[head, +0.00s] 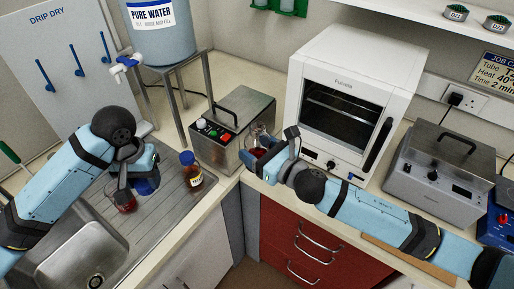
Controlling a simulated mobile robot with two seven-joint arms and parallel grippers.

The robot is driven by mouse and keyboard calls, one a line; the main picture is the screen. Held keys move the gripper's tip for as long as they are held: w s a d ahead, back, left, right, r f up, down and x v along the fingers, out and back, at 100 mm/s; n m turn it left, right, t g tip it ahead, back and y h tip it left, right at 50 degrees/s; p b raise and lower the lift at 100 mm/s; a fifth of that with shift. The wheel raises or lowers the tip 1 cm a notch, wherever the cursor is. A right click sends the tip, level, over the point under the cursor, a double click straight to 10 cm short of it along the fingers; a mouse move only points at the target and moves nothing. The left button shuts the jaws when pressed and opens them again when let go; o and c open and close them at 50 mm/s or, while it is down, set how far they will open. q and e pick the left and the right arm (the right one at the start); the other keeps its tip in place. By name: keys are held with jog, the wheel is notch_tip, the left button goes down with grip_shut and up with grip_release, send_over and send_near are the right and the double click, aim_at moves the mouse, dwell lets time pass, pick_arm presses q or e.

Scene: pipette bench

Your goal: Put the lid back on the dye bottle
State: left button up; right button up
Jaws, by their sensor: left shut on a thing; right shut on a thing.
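A brown bottle (191,171) with a dark blue cap and a pale label stands upright at the right edge of the steel drainer. The cap appears seated on it. My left gripper (123,190) is over the drainer, left of the bottle, shut on a small glass vessel with red liquid (125,204). A blue round thing (148,186) shows beside it, partly hidden by my wrist. My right gripper (264,152) is at the counter's inner corner, shut on what looks like a glass flask (257,133) with red contents. My fingers hide much of it. No loose lid is clearly visible.
The sink (75,250) lies front left. A water tank (160,30) on a metal stand is behind the drainer. A steel box with buttons (232,130), a white oven (345,100) and a grey bath (445,175) line the counter. Red drawers (300,235) are below.

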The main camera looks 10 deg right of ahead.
jog(key=shift+w+d, duration=0.1)
pick_arm(q)
jog(key=w+d+r+m, duration=0.2)
jog(key=d+r, duration=0.3)
jog(key=d, duration=0.4)
jog(key=w+d+r+m, duration=0.2)
jog(key=d+r+m, duration=0.2)
jog(key=d, duration=0.5)
jog(key=w+d+r+m, duration=0.2)
jog(key=d+r+m, duration=0.1)
jog(key=d+r, duration=0.4)
jog(key=shift+d+r+m, duration=0.25)
jog(key=shift+d+m, duration=0.15)
jog(key=shift+d, duration=0.85)
jog(key=shift+f, duration=2)
jog(key=shift+f, duration=0.1)
jog(key=shift+f, duration=0.8)
jog(key=shift+f, duration=0.55)
